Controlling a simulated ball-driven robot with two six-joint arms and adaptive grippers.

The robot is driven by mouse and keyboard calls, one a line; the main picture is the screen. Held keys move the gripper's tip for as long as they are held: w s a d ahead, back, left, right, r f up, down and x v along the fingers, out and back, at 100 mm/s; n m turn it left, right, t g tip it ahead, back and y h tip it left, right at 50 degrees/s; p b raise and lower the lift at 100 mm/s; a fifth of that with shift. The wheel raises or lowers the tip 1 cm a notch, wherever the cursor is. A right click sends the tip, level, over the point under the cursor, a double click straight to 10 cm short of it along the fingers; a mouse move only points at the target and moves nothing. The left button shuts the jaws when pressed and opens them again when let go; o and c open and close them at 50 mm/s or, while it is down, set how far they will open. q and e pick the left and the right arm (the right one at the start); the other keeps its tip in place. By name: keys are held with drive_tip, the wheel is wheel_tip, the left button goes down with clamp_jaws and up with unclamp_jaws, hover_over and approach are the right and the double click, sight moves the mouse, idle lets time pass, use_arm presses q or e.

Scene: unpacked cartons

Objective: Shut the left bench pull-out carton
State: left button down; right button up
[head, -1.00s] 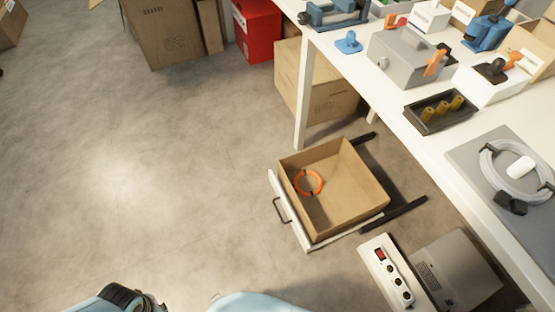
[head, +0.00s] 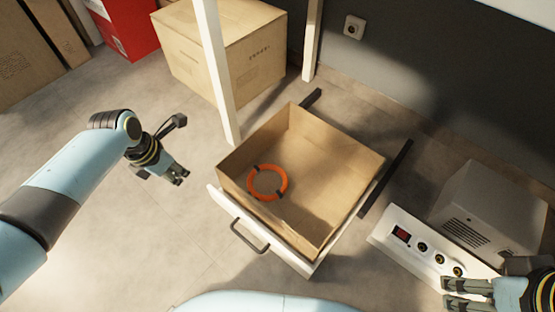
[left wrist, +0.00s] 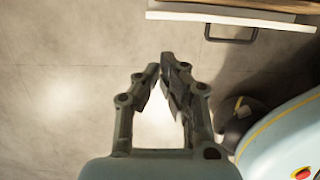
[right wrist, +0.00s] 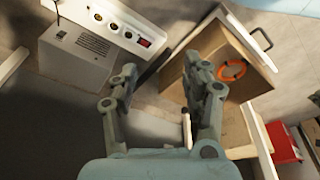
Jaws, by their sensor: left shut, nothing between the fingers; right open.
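The pull-out carton (head: 345,150) stands pulled out on dark rails below the bench. Its white front (head: 262,232) with a dark bar handle (head: 248,238) faces the lower left. An orange ring (head: 267,183) lies inside. My left gripper (head: 180,178) is shut and empty, in the air left of the carton. In the left wrist view the white front's edge (left wrist: 230,15) and handle (left wrist: 231,37) show ahead of the fingers. My right gripper (head: 447,294) is open and empty at the lower right, apart from the carton. The right wrist view shows the carton (right wrist: 215,75) too.
A grey box (head: 490,205) with a white socket panel (head: 430,248) stands right of the carton. A closed cardboard box (head: 225,60) and a white bench leg (head: 217,80) are behind it.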

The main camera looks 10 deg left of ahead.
wheel_tip(320, 180, down, 7)
drive_tip(key=w+a+t+b, duration=0.2)
drive_tip(key=t+b, duration=0.7)
use_arm(q)
drive_tip(key=w+d+f, duration=0.1)
drive_tip(key=w+f, duration=0.1)
drive_tip(key=f, duration=0.1)
drive_tip(key=w+d+f, duration=0.1)
drive_tip(key=f, duration=0.2)
drive_tip(key=w+d+f+b, duration=0.1)
drive_tip(key=w+f, duration=0.1)
drive_tip(key=f, duration=0.2)
drive_tip(key=shift+w+d, duration=0.25)
drive_tip(key=shift+w, duration=0.1)
use_arm(e)
drive_tip(key=w+r+t+y, duration=0.1)
drive_tip(key=w+r+t, duration=0.2)
drive_tip(key=w+r, duration=0.1)
drive_tip(key=shift+w+r+n, duration=0.15)
drive_tip(key=shift+r+n, duration=0.15)
drive_tip(key=shift+r, duration=0.2)
